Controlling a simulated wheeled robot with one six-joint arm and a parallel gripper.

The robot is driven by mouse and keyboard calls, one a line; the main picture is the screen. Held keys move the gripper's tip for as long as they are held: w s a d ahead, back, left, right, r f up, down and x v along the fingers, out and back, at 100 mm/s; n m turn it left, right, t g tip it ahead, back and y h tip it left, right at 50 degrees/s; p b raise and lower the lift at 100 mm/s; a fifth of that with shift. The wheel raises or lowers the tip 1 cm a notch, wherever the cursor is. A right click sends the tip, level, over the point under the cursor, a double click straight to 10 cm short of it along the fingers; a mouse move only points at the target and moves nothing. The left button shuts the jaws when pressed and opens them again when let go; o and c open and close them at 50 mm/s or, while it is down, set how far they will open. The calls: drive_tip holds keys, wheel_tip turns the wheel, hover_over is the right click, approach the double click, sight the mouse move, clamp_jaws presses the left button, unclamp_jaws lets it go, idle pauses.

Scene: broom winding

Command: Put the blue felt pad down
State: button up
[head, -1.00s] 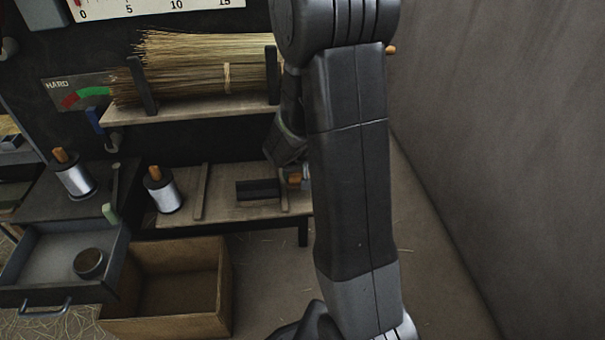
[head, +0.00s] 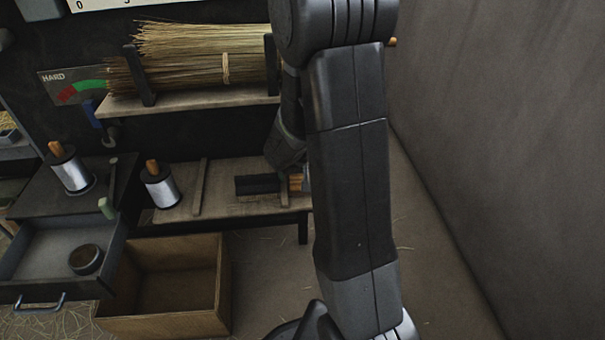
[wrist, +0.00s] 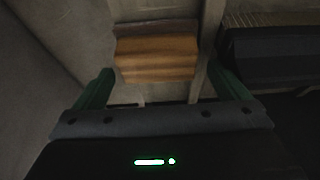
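I cannot make out a blue felt pad in either view. In the wrist view my gripper (wrist: 163,75) has its two green fingers spread wide, one on each side of an orange-brown wooden block (wrist: 157,56). Gaps show between the fingers and the block, and nothing is held. In the head view my gripper is mostly hidden behind my arm, low over the right end of the low bench (head: 226,205). An orange-brown wooden piece (head: 295,183) shows there beside a dark block (head: 257,184).
Two wire spools (head: 160,186) (head: 70,170) stand at the left. An open drawer (head: 40,262) holds a small round tin (head: 86,259). An open wooden box (head: 220,285) sits on the floor. Straw bundles (head: 205,60) lie on the shelf above. A wall (head: 500,130) bounds the right.

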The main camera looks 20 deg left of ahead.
drive_tip(key=shift+r+p, duration=0.5)
drive_tip(key=shift+p, duration=0.05)
drive_tip(key=shift+s+r+p, duration=0.1)
drive_tip(key=shift+r+p, duration=0.4)
drive_tip(key=shift+r, duration=0.05)
drive_tip(key=s+d+b, duration=0.3)
drive_tip(key=s+d, duration=0.3)
drive_tip(key=s, duration=0.4)
drive_tip(key=shift+s+d+b, duration=0.25)
drive_tip(key=shift+d+b, duration=0.05)
drive_tip(key=w+a+p, duration=0.1)
drive_tip(key=w+a, duration=0.1)
drive_tip(key=w, duration=0.1)
drive_tip(key=w+a+p, duration=0.1)
drive_tip(key=w+a, duration=0.1)
drive_tip(key=w, duration=0.1)
drive_tip(key=w+a+p, duration=0.1)
drive_tip(key=w+a, duration=0.1)
drive_tip(key=w, duration=0.1)
drive_tip(key=shift+w+r, duration=0.15)
drive_tip(key=shift+w, duration=0.15)
drive_tip(key=shift+w+b+x, duration=0.25)
drive_tip(key=shift+b+x, duration=0.15)
drive_tip(key=shift+x, duration=0.75)
drive_tip(key=shift+b, duration=0.45)
